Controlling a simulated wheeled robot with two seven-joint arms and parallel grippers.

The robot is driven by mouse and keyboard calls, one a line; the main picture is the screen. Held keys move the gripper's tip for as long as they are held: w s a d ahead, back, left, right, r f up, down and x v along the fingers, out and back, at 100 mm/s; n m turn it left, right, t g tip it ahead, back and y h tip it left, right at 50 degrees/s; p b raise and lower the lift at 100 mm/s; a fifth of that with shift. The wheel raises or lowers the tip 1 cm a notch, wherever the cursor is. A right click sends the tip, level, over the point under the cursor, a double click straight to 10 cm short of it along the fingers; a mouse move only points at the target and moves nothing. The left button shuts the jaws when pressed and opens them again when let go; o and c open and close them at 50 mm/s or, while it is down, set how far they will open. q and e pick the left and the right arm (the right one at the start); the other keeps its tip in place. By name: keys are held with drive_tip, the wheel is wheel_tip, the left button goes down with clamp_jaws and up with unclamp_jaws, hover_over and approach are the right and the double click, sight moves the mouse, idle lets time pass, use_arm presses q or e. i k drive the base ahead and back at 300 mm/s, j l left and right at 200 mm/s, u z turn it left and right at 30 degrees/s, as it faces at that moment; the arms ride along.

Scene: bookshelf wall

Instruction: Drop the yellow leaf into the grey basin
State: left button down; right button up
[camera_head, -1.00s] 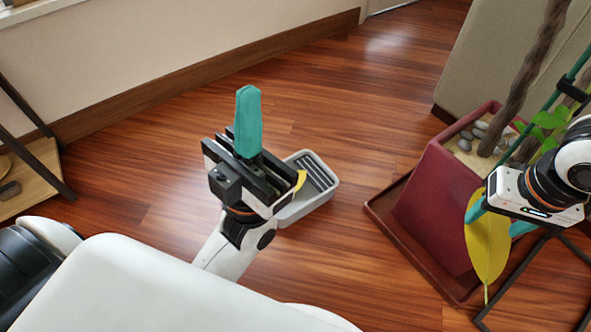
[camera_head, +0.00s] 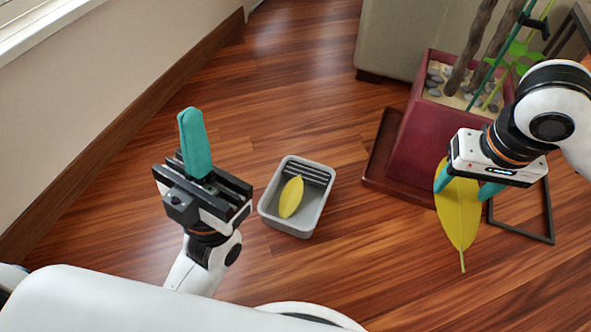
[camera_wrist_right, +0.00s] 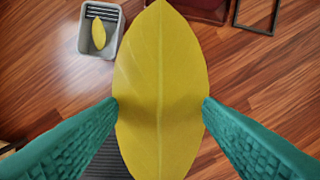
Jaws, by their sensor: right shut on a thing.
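In the right wrist view the held leaf (camera_wrist_right: 160,80) fills the middle. The grey basin (camera_head: 268,208) stands on the floor, left of the held leaf and apart from it. A second yellow leaf (camera_head: 291,197) lies inside the basin. The basin (camera_wrist_right: 86,40) also shows at the wrist view's upper left. My left gripper (camera_head: 194,143) points up, its teal fingers together and empty, left of the basin.
A dark red planter (camera_head: 425,150) with stems and pebbles stands on a tray (camera_head: 378,160) behind the right gripper. A black frame (camera_head: 547,215) is to its right. The wooden floor (camera_head: 370,250) between basin and held leaf is clear.

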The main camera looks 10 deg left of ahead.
sight(300, 211)
drive_tip(key=i+j+z, duration=0.3)
drive_tip(key=j+z, duration=0.15)
drive_tip(key=j, duration=0.35)
drive_tip(key=i+j+z, duration=0.1)
drive_tip(key=j+z, duration=0.35)
drive_tip(key=j, duration=0.4)
drive_tip(key=j+z, duration=0.45)
drive_tip(key=j, duration=0.45)
drive_tip(key=i+j+z, duration=0.1)
drive_tip(key=j, duration=0.35)
